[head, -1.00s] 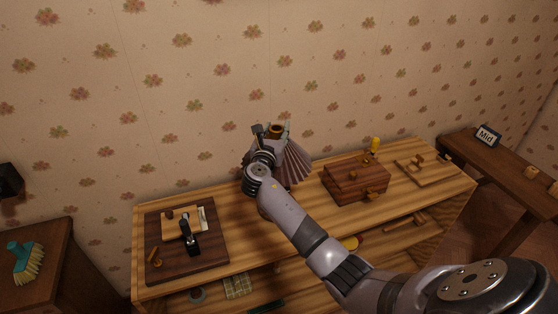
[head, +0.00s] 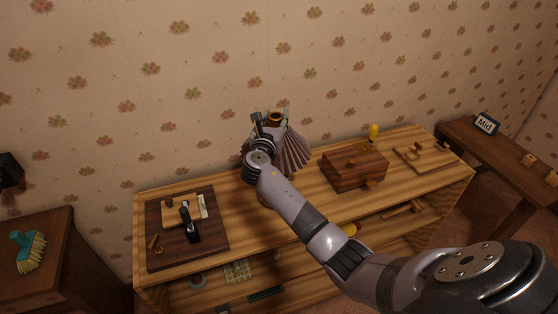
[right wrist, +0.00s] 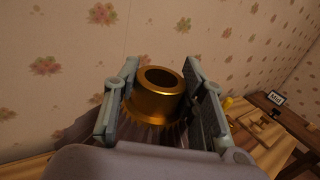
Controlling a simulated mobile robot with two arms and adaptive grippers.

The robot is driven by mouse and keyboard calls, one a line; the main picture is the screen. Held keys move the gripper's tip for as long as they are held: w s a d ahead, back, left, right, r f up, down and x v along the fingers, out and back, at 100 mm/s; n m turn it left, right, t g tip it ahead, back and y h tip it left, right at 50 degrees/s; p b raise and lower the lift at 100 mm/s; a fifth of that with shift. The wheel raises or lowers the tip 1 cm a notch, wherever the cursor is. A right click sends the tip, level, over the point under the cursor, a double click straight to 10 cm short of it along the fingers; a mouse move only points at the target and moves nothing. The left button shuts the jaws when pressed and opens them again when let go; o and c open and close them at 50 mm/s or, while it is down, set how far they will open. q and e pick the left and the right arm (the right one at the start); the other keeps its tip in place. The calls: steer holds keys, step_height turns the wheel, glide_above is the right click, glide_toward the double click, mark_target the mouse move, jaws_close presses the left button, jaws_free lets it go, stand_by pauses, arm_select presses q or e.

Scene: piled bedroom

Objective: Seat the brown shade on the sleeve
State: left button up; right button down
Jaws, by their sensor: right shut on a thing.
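The brown pleated shade (head: 294,154) is at the back middle of the striped wooden bench, in front of the wall. Its brass collar (right wrist: 158,95) faces up between the fingers in the right wrist view, with the pleats flaring below it. My right gripper (head: 272,124) is shut on the shade at this collar. The sleeve is hidden behind my wrist and the shade, so I cannot tell whether the shade rests on it. My left gripper is not in view.
A dark board (head: 165,245) with a black-handled tool lies on the bench's left. A wooden box (head: 352,170) stands right of the shade, near a yellow-topped peg (head: 374,131) and a light wooden tray (head: 420,158). A side table (head: 460,150) bears a "Mid" sign (head: 486,124).

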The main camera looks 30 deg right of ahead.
steer(key=shift+p, duration=0.3)
stand_by(0.4)
steer(key=shift+f+b, duration=0.75)
steer(key=shift+f, duration=0.3)
stand_by(1.0)
stand_by(0.8)
steer(key=shift+f, duration=0.5)
stand_by(1.0)
stand_by(0.6)
steer(key=c, duration=1.2)
jaws_free()
steer(key=shift+s+a+p, duration=0.15)
steer(key=shift+p, duration=0.25)
